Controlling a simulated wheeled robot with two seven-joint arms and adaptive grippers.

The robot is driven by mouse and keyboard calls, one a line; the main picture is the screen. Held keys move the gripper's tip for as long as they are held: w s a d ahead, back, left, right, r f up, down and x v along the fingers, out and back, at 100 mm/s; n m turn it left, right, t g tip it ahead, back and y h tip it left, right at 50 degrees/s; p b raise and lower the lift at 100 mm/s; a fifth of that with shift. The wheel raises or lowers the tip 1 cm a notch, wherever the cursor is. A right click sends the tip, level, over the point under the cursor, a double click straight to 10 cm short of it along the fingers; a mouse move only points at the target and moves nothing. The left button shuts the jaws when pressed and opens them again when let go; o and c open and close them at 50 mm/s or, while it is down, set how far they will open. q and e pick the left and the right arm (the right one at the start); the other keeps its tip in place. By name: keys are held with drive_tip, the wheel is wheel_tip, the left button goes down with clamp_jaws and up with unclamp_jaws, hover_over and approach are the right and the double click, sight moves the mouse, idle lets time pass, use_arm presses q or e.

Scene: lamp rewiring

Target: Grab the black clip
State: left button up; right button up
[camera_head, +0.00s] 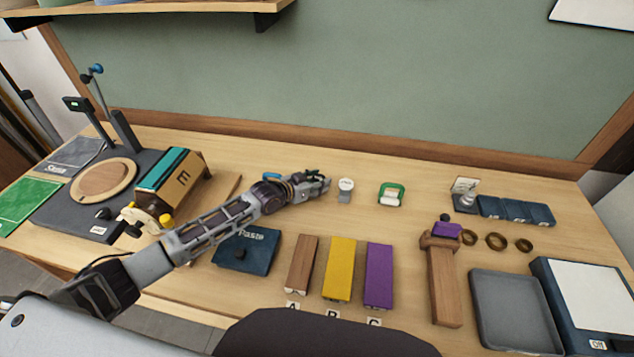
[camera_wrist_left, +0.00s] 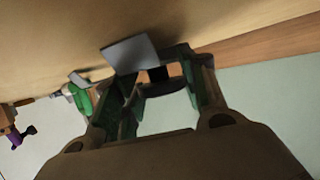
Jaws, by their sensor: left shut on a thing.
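My left gripper (camera_head: 322,184) reaches out over the back middle of the table in the head view, just left of a small whitish round-topped piece (camera_head: 345,186). In the left wrist view, the gripper's fingers (camera_wrist_left: 163,85) are shut on a small dark piece, which looks like the black clip (camera_wrist_left: 158,75). A flat grey plate (camera_wrist_left: 131,53) stands right beside the fingertips there. In the head view the clip is hidden by the gripper. My right gripper is not in view.
A green-framed white holder (camera_head: 391,194) stands right of the gripper. In front lie a blue Paste box (camera_head: 247,252) and brown (camera_head: 302,265), yellow (camera_head: 339,270) and purple (camera_head: 379,275) blocks. A wooden stand (camera_head: 443,285) and grey tray (camera_head: 515,312) are at right.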

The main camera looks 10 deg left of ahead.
sight(317, 179)
use_arm(q)
drive_tip(key=shift+r+b, duration=0.35)
drive_tip(key=shift+r, duration=4.65)
